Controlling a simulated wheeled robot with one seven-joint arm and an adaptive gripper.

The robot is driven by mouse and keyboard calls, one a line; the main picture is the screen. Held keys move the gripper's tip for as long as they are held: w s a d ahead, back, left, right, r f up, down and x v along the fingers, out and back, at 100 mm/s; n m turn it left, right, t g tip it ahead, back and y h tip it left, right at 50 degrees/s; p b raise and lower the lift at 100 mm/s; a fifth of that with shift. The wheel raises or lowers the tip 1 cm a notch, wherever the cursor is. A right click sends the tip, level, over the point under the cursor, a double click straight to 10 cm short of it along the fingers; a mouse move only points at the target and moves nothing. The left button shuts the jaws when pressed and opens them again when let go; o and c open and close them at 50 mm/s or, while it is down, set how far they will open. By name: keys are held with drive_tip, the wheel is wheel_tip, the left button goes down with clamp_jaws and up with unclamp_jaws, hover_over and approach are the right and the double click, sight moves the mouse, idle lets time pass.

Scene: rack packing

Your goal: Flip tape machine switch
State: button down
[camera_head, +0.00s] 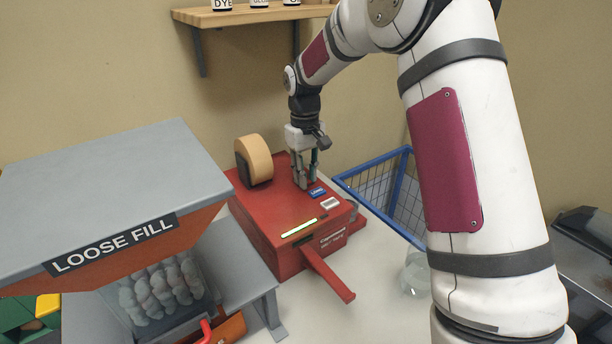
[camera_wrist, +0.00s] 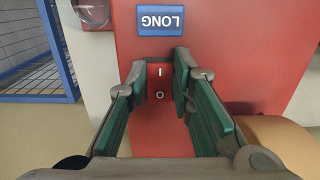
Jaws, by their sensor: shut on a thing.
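The red tape machine (camera_head: 265,215) stands on the white table, with a tan tape roll (camera_head: 257,155) at its back left. My gripper (camera_head: 306,184) points down onto the machine's top, right of the roll. In the wrist view, its green-padded fingertips (camera_wrist: 159,74) stand on either side of the red switch (camera_wrist: 159,84), marked I and O. My gripper is shut on the switch. Which way the switch is tipped, I cannot tell. A blue LONG button (camera_wrist: 160,20) sits close by, also visible in the head view (camera_head: 318,192). In the head view my fingers hide the switch.
A grey-topped LOOSE FILL dispenser (camera_head: 110,180) stands at the left. A blue wire basket (camera_head: 385,180) is right of the machine. A red lever (camera_head: 328,272) juts from the machine's front. A wooden shelf (camera_head: 245,15) with containers hangs on the wall behind.

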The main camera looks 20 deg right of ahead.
drive_tip(key=g+b, duration=0.1)
drive_tip(key=b, duration=0.1)
drive_tip(key=shift+w+f+b, duration=0.15)
drive_tip(key=shift+w+b, duration=0.25)
drive_tip(key=shift+a+r+g+h+b, duration=0.1)
drive_tip(key=shift+r+g+h+b, duration=0.1)
drive_tip(key=shift+g+h+b, duration=0.35)
drive_tip(key=shift+s, duration=0.1)
drive_tip(key=c, duration=1.4)
unclamp_jaws()
